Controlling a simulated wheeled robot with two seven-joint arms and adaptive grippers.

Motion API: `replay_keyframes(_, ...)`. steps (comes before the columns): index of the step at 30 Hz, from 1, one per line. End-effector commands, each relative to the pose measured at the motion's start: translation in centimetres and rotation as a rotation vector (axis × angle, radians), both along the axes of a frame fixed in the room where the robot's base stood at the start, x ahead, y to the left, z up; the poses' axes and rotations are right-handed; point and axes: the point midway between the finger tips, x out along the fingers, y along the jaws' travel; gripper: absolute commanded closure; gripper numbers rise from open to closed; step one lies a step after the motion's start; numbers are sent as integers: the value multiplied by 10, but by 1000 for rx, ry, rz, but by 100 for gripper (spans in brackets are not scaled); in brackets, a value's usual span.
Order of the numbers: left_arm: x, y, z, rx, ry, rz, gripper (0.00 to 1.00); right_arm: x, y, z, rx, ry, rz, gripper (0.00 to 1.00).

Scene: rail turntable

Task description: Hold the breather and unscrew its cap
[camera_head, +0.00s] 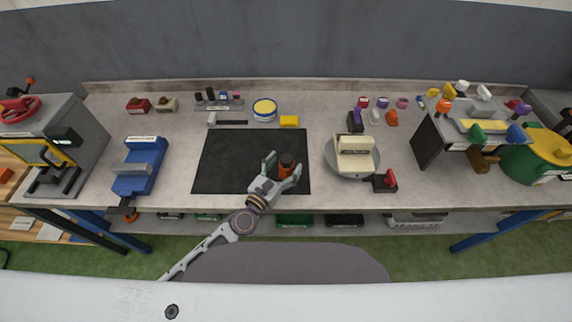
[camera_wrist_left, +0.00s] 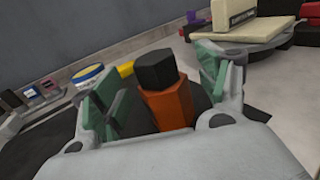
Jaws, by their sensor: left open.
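The breather (camera_head: 286,170) stands upright on the black mat, near its front right corner. It has an orange body and a dark cap (camera_head: 286,159) on top. In the left wrist view the orange hexagonal body (camera_wrist_left: 170,104) and the black faceted cap (camera_wrist_left: 156,70) show clearly, with the cap seated on the body. My left gripper (camera_head: 283,166) is open, with one finger on each side of the breather. In the left wrist view gaps show between the fingers and the breather. The breather's base is hidden by the gripper. My right gripper is not in view.
The black mat (camera_head: 225,160) is otherwise bare. A round turntable (camera_head: 335,167) with a cream block stands to the right. A blue vise (camera_head: 138,168) is at left. A yellow block (camera_head: 289,121) and a yellow-lidded tin (camera_head: 264,109) stand behind the mat.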

Motion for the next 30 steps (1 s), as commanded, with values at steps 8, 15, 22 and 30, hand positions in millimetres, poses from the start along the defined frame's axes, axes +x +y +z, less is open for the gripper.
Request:
replay_keyframes(8, -1, 0, 0, 0, 0, 0, 25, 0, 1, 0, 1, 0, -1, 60)
replay_keyframes(15, -8, 5, -1, 1, 0, 0, 25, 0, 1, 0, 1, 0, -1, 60)
replay_keyframes(22, -24, 15, -1, 3, 1, -1, 25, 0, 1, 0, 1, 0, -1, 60)
replay_keyframes(30, -46, 28, -1, 3, 2, -1, 25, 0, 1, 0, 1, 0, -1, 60)
